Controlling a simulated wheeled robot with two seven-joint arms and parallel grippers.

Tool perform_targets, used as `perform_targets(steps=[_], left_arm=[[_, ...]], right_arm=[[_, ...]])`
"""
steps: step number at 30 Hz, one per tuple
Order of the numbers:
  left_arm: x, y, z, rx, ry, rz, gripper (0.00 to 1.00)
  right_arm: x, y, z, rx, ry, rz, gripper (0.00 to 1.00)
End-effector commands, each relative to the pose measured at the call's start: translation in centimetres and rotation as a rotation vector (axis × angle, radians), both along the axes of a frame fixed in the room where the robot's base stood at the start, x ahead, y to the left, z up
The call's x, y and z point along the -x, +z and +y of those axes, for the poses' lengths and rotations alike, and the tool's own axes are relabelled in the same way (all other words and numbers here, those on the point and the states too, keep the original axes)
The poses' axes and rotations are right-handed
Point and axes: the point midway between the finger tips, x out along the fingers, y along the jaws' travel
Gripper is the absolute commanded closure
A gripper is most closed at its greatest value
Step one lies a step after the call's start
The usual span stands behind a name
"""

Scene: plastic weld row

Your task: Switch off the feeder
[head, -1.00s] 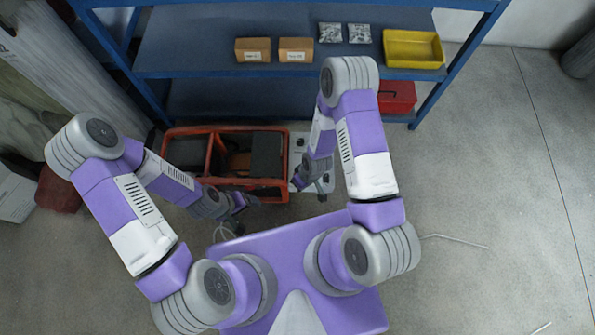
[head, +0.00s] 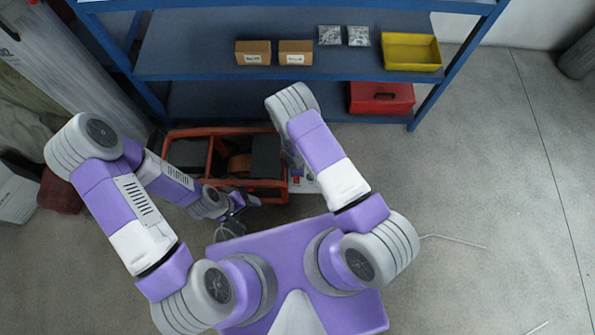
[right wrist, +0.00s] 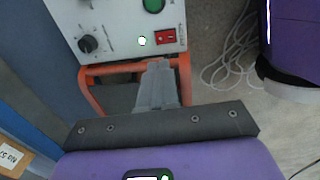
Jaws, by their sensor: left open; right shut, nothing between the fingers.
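The feeder is an orange-framed machine (head: 222,133) on the floor in front of the shelf. Its pale control panel (right wrist: 115,25) fills the top of the right wrist view. The panel carries a red rocker switch (right wrist: 165,37), a small lit lamp (right wrist: 142,41), a black knob (right wrist: 88,44) and a green button (right wrist: 153,5). My right gripper (right wrist: 160,66) is shut and empty, its tips just below the switch in the picture; contact does not show. In the head view my right arm hides it and most of the panel. My left gripper (head: 240,203) is open near the feeder's front left.
Loose cable (right wrist: 232,50) lies on the floor beside the feeder.

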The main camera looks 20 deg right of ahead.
Motion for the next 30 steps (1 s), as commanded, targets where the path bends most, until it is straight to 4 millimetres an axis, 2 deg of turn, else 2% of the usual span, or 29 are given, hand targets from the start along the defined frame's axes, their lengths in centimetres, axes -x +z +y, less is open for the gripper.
perform_targets(steps=[1, 6, 12, 15, 21, 30], left_arm=[[0.0, -0.6, 0.0, 0.0, 0.0, 0.0, 0.16], [0.0, -1.8, 0.0, 0.0, 0.0, 0.0, 0.16], [0.0, -3.1, 0.0, 0.0, 0.0, 0.0, 0.16], [0.0, -3.5, 0.0, 0.0, 0.0, 0.0, 0.16], [0.0, -3.8, 0.0, 0.0, 0.0, 0.0, 0.16], [0.0, -3.7, 0.0, 0.0, 0.0, 0.0, 0.16]], right_arm=[[0.0, -1.5, -0.1, 0.0, -0.001, 0.002, 1.0], [-0.4, -5.3, -0.2, 0.0, -0.001, 0.003, 1.0], [-0.9, -9.0, -0.3, -0.001, -0.002, 0.001, 1.0], [-1.1, -10.2, -0.3, -0.001, -0.001, 0.002, 1.0], [-1.2, -11.3, -0.3, -0.001, -0.001, 0.001, 1.0], [-1.3, -11.3, -0.4, 0.0, -0.001, 0.001, 1.0]])
